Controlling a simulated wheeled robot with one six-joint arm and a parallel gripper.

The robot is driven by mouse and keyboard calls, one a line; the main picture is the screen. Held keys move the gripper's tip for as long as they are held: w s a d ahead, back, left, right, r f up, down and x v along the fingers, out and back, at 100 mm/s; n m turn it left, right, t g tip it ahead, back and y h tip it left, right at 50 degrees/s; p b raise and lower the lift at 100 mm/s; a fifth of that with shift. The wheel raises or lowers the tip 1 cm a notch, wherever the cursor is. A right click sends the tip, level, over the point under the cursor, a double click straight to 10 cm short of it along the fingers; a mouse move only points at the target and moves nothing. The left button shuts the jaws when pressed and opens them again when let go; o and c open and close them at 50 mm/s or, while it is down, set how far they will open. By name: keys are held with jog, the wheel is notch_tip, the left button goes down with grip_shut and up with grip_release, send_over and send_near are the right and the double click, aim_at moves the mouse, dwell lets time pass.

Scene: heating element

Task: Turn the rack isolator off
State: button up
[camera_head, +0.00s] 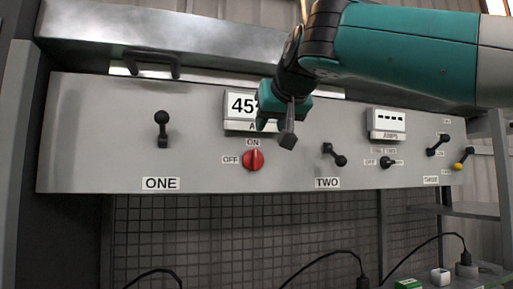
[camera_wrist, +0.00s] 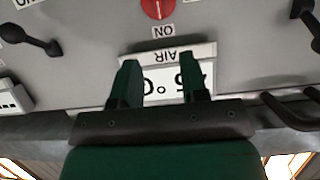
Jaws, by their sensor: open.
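A red rotary knob (camera_head: 253,159) sits on the grey panel (camera_head: 90,130), with ON above it and OFF to its left. Its grip ridge looks upright, towards ON. In the wrist view, which is upside down, the red knob (camera_wrist: 158,8) is cut by the top edge. A small black switch (camera_head: 389,162) further right also has small labels; I cannot read them surely. No label naming the rack isolator is readable. My gripper (camera_head: 276,125) is open and empty, in front of the AIR display, above and right of the red knob. Its fingers (camera_wrist: 161,82) are spread in the wrist view.
The AIR display (camera_head: 240,105) is partly hidden by my gripper. A black handle (camera_head: 152,65) projects at upper left. Mesh and cables lie below.

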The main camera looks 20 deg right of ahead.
aim_at(256, 149)
jog(key=p+x, duration=0.3)
jog(key=x, duration=0.7)
jog(key=shift+w, duration=0.15)
jog(key=shift+w+f, duration=0.4)
jog(key=shift+w, duration=0.15)
grip_shut()
